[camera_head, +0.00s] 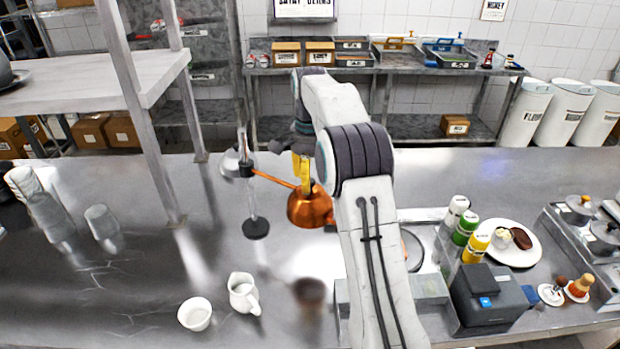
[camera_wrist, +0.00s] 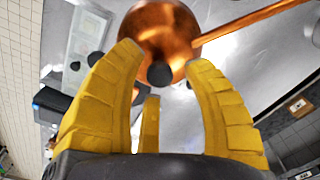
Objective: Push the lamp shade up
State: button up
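The copper lamp shade (camera_head: 310,209) hangs at the end of a thin copper arm (camera_head: 272,179), which joins an upright stand (camera_head: 250,200) with a dark round base on the steel counter. My gripper (camera_head: 303,175) is just above the shade, its yellow fingers pointing down, partly hidden by my own arm. In the wrist view the shade (camera_wrist: 165,25) lies beyond the fingertips, with a dark round knob (camera_wrist: 160,74) between them. My gripper (camera_wrist: 162,62) is open, its fingers spread and holding nothing. Whether a fingertip touches the shade I cannot tell.
A white bowl (camera_head: 195,314) and a white jug (camera_head: 243,293) stand at the front. Glasses (camera_head: 101,222) are at the left. Bottles (camera_head: 464,227), a plate (camera_head: 522,254) and a dark machine (camera_head: 488,294) are at the right. A shelf post (camera_head: 150,150) rises left of the lamp.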

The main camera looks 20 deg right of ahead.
jog(key=shift+r, duration=0.1)
jog(key=shift+r, duration=3.6)
jog(key=shift+r, duration=0.1)
